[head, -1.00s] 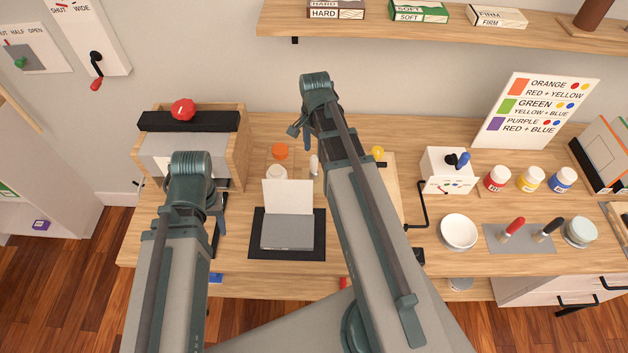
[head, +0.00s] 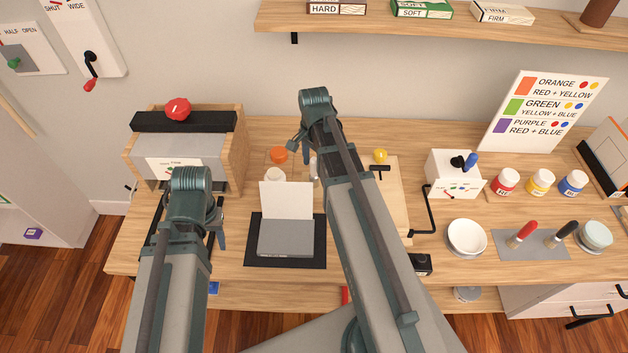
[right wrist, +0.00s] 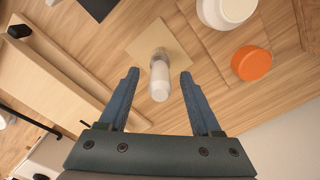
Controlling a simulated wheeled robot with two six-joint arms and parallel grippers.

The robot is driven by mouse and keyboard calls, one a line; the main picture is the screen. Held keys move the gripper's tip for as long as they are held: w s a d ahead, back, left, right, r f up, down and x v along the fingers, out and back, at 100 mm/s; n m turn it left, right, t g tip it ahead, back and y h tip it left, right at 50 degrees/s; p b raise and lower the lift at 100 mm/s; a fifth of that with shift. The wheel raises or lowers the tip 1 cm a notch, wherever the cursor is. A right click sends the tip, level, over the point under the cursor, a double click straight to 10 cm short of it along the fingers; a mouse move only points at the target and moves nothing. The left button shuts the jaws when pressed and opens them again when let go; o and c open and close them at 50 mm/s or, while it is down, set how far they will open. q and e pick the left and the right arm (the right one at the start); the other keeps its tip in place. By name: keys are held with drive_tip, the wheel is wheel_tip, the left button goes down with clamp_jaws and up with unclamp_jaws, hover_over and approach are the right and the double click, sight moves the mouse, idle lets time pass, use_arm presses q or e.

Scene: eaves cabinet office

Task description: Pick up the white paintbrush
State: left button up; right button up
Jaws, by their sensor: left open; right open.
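A white, rounded, slim thing, which looks like the white paintbrush (right wrist: 160,82), stands between the fingers of my right gripper (right wrist: 159,74) in the right wrist view. Its far part is greyish and seems to rest at a small square pale board (right wrist: 171,45). The fingers are open, with a gap on both sides of it. In the head view the white thing (head: 314,168) is a small pale sliver, partly hidden by my right arm. My right gripper (head: 306,152) is just behind it. My left gripper (head: 221,237) is open and empty, over the desk's left part.
An orange lid (head: 279,155) and a white jar (head: 274,174) stand close by on the left. A grey block with a white card (head: 286,200) is in front. A crank box (head: 452,175), paint jars (head: 540,182) and a white bowl (head: 466,237) are at right.

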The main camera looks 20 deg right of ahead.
clamp_jaws()
use_arm(q)
drive_tip(key=shift+r, duration=0.2)
use_arm(e)
drive_tip(key=shift+r, duration=0.15)
